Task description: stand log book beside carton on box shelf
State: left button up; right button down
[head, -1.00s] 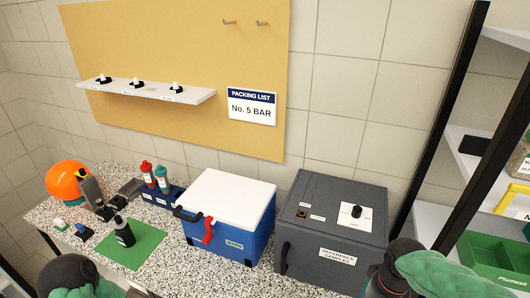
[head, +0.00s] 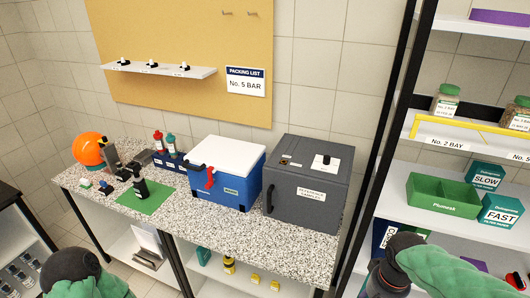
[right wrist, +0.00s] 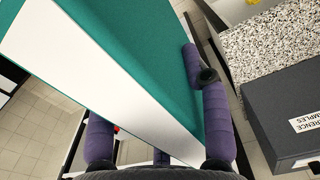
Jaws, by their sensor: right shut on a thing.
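A teal-covered book with a white page edge, which looks like the log book (right wrist: 150,45), fills much of the right wrist view. My right gripper (right wrist: 160,135) is shut on it, with purple fingers on both sides; the book is tilted in that view. The teal FAST carton (head: 502,210) and SLOW carton (head: 485,177) stand on the rack at the right. A dark blue item with a white label (head: 383,236) stands on a lower shelf, partly hidden by my right arm.
The speckled counter (head: 215,215) carries a blue cooler (head: 228,185) and a grey box (head: 310,195). A green bin (head: 440,195) stands beside the cartons. The rack's black post (head: 395,110) rises left of the shelves. A yellow-framed shelf (head: 460,127) is above.

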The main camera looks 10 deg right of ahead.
pick_arm(q)
notch_tip(320, 180, down, 15)
jog(key=b, duration=1.4)
jog(key=shift+s+b, duration=0.15)
jog(key=shift+b, duration=0.25)
pick_arm(e)
jog(key=w+a+f+n, duration=0.2)
jog(key=w+a+f, duration=0.2)
jog(key=f, duration=0.5)
jog(key=w+a+f+n, duration=0.2)
jog(key=w+a+f, duration=0.3)
jog(key=w+f, duration=0.3)
jog(key=w+a+f+n, duration=0.2)
jog(key=w+a+f, duration=0.3)
jog(key=f, duration=0.6)
jog(key=shift+w+a+f, duration=0.2)
jog(key=shift+w+f, duration=0.2)
jog(key=shift+w, duration=0.05)
pick_arm(q)
jog(key=shift+r, duration=0.1)
